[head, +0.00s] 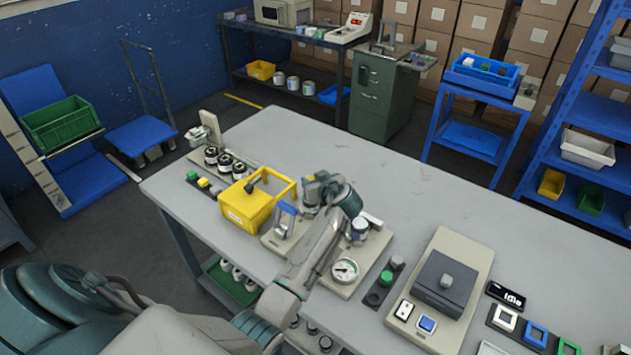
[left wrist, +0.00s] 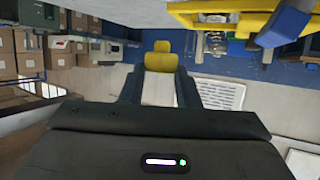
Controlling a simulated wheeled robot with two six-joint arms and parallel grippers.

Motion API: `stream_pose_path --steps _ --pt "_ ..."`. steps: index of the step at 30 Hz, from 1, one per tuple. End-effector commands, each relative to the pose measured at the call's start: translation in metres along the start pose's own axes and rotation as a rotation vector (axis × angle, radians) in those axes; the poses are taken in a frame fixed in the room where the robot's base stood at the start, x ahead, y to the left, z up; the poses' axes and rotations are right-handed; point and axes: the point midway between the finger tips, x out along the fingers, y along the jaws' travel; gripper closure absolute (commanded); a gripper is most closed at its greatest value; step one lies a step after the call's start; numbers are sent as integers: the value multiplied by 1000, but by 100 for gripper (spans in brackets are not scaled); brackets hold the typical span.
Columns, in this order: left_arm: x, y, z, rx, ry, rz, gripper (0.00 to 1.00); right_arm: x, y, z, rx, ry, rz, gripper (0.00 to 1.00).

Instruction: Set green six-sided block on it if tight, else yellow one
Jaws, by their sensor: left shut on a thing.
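My left gripper (head: 312,187) is above the middle of the grey table, right of the yellow bin. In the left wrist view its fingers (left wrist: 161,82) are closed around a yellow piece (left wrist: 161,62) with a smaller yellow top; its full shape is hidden. A small green block (head: 191,176) and a yellow block (head: 204,183) sit on a dark strip at the table's left; six sides cannot be made out. Another green piece (head: 386,278) is on a dark strip further right. A round gauge (head: 344,268) lies on a beige board; its reading is too small. My right gripper is out of view.
The yellow bin (head: 246,211) stands left of my gripper. Several black-and-white cylinders (head: 225,162) stand behind it. The table's back middle is clear.

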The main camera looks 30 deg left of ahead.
Motion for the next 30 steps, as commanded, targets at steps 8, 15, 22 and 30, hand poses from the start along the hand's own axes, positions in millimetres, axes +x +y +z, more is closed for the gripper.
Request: stream_pose_path --steps 8,15,22,30 --pt "11 0 28 2 -2 1 92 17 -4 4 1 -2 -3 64" --pt "20 0 48 0 -1 2 92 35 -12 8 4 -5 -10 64" --pt "21 0 53 0 -1 2 92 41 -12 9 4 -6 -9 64" --pt "21 0 52 1 -1 2 61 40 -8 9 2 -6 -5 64"
